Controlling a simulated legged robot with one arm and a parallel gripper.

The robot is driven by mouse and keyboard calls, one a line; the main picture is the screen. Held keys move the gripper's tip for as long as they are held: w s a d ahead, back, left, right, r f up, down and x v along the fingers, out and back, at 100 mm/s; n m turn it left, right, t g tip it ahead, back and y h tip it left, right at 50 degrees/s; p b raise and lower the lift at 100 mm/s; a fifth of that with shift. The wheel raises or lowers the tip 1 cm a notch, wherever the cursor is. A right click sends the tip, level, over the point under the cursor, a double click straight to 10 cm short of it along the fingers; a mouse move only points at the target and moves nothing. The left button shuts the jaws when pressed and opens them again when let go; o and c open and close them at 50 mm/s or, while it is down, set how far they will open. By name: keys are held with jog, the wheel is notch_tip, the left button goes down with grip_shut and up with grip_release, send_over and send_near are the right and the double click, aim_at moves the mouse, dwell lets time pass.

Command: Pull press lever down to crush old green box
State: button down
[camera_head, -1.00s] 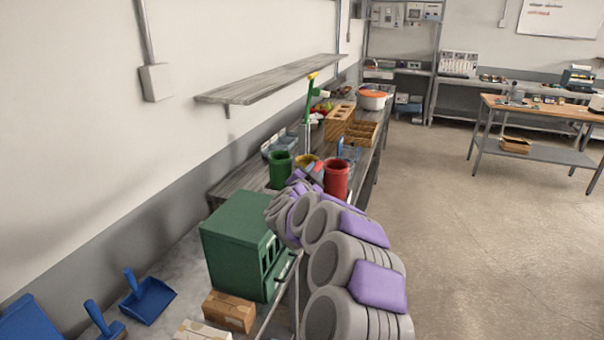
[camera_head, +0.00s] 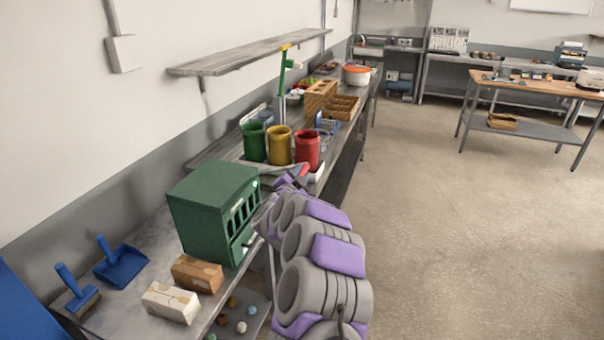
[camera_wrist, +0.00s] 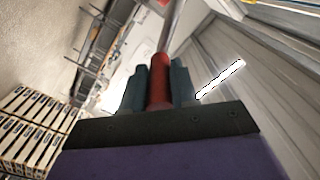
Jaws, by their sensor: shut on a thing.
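A red lever grip on a metal rod (camera_wrist: 159,80) stands between the two dark fingers of my gripper (camera_wrist: 158,85) in the wrist view. The fingers are shut on it. In the head view my gripper (camera_head: 296,178) is at the table's front edge, beyond the green cabinet and below the coloured pots. The red grip (camera_head: 304,170) shows just past it, with a grey bar running left toward the cabinet. The green box-like cabinet (camera_head: 212,200) has a slotted front and stands upright. I cannot tell whether it is the press or the old green box. My arm hides part of its right side.
Green (camera_head: 254,143), yellow (camera_head: 280,146) and red (camera_head: 307,151) pots stand behind my gripper. A brown box (camera_head: 197,273), a white box (camera_head: 171,301), a blue dustpan (camera_head: 121,264) and a brush (camera_head: 77,292) lie at the front left. The floor to the right is clear.

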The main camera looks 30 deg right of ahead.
jog(key=shift+s+f, duration=0.15)
jog(key=shift+f, duration=0.5)
jog(key=c, duration=1.2)
grip_release()
jog(key=shift+s, duration=0.1)
jog(key=o, duration=0.3)
jog(key=shift+w, duration=0.2)
jog(key=shift+r, duration=0.15)
jog(key=shift+s+a+r, duration=0.1)
jog(key=shift+s+a, duration=0.35)
jog(key=p+v, duration=0.3)
jog(key=v, duration=1.3)
jog(key=shift+w+a, duration=0.1)
jog(key=shift+a, duration=0.1)
